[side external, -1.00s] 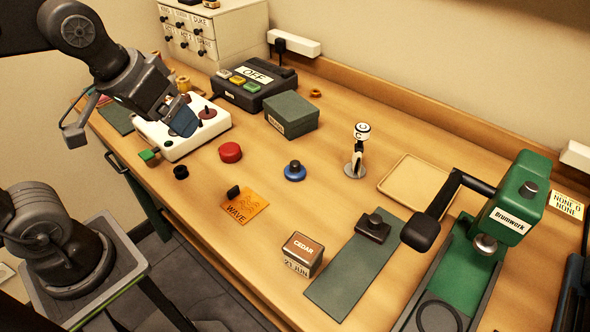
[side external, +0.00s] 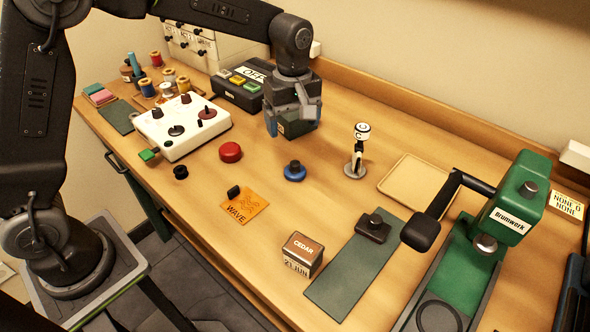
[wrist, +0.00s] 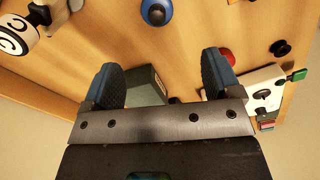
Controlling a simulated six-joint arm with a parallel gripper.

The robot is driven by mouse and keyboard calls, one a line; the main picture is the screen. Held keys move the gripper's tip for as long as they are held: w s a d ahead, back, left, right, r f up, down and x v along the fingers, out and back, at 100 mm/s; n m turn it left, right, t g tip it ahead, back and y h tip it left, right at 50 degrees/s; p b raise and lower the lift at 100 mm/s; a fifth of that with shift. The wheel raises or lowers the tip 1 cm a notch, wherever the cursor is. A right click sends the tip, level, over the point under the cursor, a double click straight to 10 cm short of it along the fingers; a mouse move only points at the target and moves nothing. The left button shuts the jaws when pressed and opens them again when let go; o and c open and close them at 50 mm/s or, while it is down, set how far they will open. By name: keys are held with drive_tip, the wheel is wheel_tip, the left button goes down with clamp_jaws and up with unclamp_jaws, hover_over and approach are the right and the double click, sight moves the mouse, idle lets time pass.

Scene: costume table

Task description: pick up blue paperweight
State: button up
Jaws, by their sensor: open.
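The blue paperweight (side external: 295,173) is a round blue disc with a dark knob, sitting upright on the table right of the red round button. In the wrist view the blue paperweight (wrist: 156,12) is at the top edge, partly cut off, beyond the fingertips. My gripper (side external: 289,133) is farther back than the paperweight, over the green box, pointing down, and apart from the paperweight. In the wrist view my gripper (wrist: 163,68) is open with nothing held between its blue-padded fingers.
A dark green box (wrist: 145,87) shows between my fingers, mostly hidden in the side view. A red button (side external: 230,152), a white control box (side external: 180,125), a small white-headed figure (side external: 361,136) and an orange WAVE card (side external: 243,205) stand around. Bare table surrounds the paperweight.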

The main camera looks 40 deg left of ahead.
sight(295, 163)
wheel_tip(295, 163, down, 7)
drive_tip(key=shift+f, duration=0.1)
drive_tip(key=shift+w+d+f, duration=0.1)
drive_tip(key=shift+f, duration=1.3)
drive_tip(key=shift+w+d+f, duration=0.1)
drive_tip(key=shift+f, duration=1.3)
drive_tip(key=shift+c, duration=0.5)
drive_tip(key=c, duration=1.1)
